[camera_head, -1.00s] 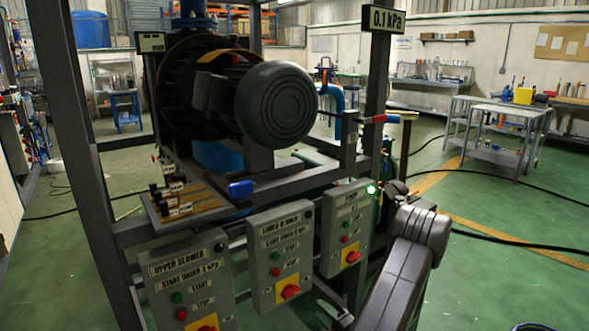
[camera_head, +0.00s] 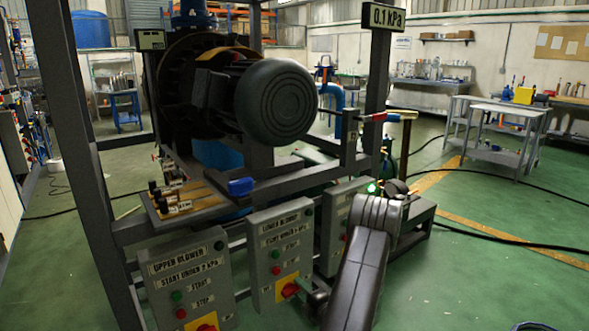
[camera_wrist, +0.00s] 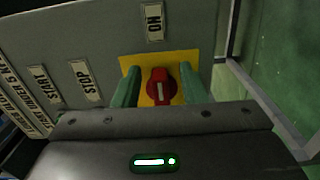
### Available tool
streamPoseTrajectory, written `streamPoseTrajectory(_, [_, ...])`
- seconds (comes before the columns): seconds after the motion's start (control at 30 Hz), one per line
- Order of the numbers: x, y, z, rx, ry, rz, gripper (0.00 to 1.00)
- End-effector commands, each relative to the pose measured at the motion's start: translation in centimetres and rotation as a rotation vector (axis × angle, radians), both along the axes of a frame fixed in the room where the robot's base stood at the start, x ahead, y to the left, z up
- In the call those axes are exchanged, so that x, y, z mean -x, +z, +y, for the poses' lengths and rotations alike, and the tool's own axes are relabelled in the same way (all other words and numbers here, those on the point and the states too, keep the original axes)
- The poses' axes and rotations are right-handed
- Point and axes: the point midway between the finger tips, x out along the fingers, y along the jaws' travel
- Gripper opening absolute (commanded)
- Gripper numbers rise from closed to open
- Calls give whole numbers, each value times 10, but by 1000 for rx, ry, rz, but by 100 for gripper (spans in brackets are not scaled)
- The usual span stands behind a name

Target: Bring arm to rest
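My gripper (camera_wrist: 160,92) is open in the wrist view. Its two green fingers stand on either side of a red rotary knob (camera_wrist: 160,88) on a yellow plate, with a visible gap on each side. In the head view this knob (camera_head: 289,290) is on the middle panel, labelled LOWER BLOWER (camera_head: 283,240). The gripper is at the knob's right there, partly hidden by my arm, which reaches in from the lower right.
The UPPER BLOWER panel (camera_head: 185,280) stands left; a third panel (camera_head: 336,215) with a lit green lamp (camera_head: 371,188) is partly behind my arm. A large motor (camera_head: 275,101) sits on the frame above. A display reads 0.1 kPa (camera_head: 388,17). Green floor (camera_head: 480,270) is open at right.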

Motion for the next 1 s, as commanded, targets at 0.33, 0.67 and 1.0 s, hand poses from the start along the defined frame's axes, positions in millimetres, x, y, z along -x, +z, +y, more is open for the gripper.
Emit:
streamPoseTrajectory(0.33, [2,6,-1,262,0,-190,38])
streamPoseTrajectory(0.67, [4,13,1,430,0,-314,38])
streamPoseTrajectory(1.0, [4,15,2,456,0,-332,38])
